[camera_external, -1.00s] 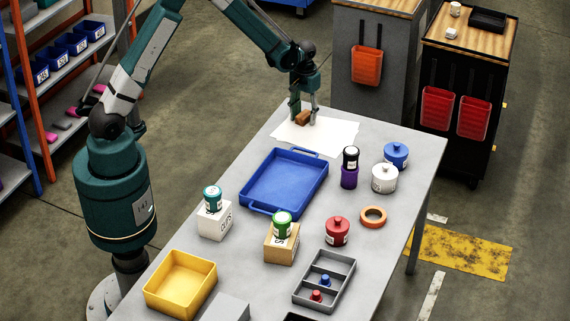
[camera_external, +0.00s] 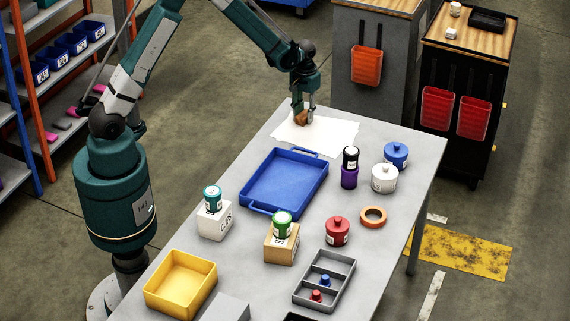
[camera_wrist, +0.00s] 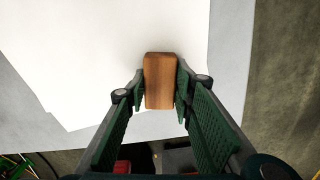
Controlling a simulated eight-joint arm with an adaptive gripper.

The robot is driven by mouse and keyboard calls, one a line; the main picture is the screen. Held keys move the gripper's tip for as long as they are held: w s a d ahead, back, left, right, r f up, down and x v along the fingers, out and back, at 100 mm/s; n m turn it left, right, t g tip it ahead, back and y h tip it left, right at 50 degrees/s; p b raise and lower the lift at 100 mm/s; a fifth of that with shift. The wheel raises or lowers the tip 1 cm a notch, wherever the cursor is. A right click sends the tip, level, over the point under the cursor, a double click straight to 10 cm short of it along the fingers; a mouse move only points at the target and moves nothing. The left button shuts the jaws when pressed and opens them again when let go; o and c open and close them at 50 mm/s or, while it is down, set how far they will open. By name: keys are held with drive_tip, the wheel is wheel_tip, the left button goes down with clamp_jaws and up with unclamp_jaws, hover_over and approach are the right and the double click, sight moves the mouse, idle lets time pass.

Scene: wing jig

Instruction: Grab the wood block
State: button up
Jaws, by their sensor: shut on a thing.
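The wood block (camera_external: 301,118) is small and brown. It is at the white sheet (camera_external: 330,136) at the far end of the grey table. My gripper (camera_external: 304,116) is shut on it, pointing down, and its fingers partly hide the block in the external view. In the wrist view the wood block (camera_wrist: 160,82) sits upright in the picture between the two green finger pads of my gripper (camera_wrist: 160,88), with a pad against each side. I cannot tell whether the block touches the sheet.
A blue tray (camera_external: 262,206) lies nearest the sheet on the table. Black, purple, white and blue containers stand to its right. Boxes with cans, a red jar (camera_external: 338,233), an orange ring (camera_external: 373,216), a yellow bin (camera_external: 165,306) and a grey divided tray (camera_external: 345,288) are nearer the camera.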

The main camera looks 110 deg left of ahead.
sight(304, 114)
drive_tip(key=shift+r+p, duration=0.65)
drive_tip(key=shift+r, duration=4.35)
